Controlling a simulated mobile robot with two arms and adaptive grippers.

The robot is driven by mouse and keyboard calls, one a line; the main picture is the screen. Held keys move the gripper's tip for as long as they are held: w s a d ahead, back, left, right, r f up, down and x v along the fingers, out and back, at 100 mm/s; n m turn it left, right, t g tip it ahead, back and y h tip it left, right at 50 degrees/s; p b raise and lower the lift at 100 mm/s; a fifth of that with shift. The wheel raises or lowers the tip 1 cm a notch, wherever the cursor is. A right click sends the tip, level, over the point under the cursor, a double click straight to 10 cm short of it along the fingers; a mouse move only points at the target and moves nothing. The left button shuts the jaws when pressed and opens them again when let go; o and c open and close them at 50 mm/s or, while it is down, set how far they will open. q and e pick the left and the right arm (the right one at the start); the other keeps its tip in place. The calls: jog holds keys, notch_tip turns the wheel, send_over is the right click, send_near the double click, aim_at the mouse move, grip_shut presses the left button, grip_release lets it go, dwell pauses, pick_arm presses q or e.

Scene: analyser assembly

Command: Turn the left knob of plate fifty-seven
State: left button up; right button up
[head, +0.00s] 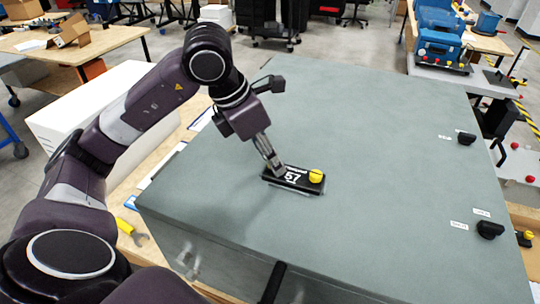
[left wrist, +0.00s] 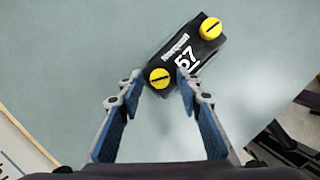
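Plate fifty-seven (head: 296,187) is a black plate with a white "57", lying on the grey-green top of a large cabinet. It carries two yellow knobs. The right knob (head: 316,176) is clear in the head view. The left knob (left wrist: 160,77) shows in the left wrist view, its slot roughly level, but is hidden behind the fingers in the head view. My left gripper (left wrist: 159,82) is open, pointing down at the plate's left end. Its fingertips stand on either side of the left knob with a visible gap at each side. My right gripper is not in view.
The cabinet top (head: 370,130) is wide and mostly clear around the plate. Two black knobs (head: 466,138) (head: 490,229) with small labels sit at its right side. A yellow tool (head: 130,230) lies on the wooden bench at left. A white box (head: 60,115) stands behind my left arm.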

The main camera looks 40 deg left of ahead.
pick_arm(q)
grip_shut()
jog(key=n, duration=0.2)
jog(key=n+y, duration=0.1)
jog(key=n, duration=0.1)
jog(key=shift+d+n+t+y, duration=0.15)
jog(key=shift+n+t+y, duration=0.15)
jog(key=shift+t, duration=0.1)
jog(key=shift+o, duration=1.1)
grip_release()
jog(key=shift+s+r, duration=0.1)
jog(key=shift+r, duration=0.05)
